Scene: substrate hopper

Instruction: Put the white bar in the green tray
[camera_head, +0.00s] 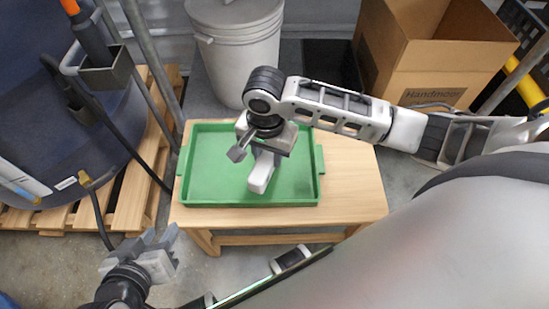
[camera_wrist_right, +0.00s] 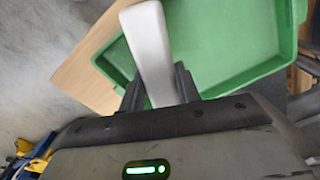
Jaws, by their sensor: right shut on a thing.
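The white bar (camera_head: 262,172) hangs from my right gripper (camera_head: 264,150), over the middle of the green tray (camera_head: 210,194). In the right wrist view the bar (camera_wrist_right: 150,45) sits between the two dark fingers (camera_wrist_right: 158,88), which are shut on it. The tray's green rim and floor (camera_wrist_right: 225,50) show behind the bar there. I cannot tell whether the bar's lower end touches the tray floor. My left gripper (camera_head: 168,254) is low at the left, away from the tray, with its fingers apart and nothing seen between them.
The tray stands on a small wooden table (camera_head: 350,185) with bare top on the right. A grey lidded bucket (camera_head: 238,60) is behind it. A cardboard box (camera_head: 430,60) stands at the back right. A dark blue hopper (camera_head: 50,130) on a wooden pallet (camera_head: 148,175) is at left.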

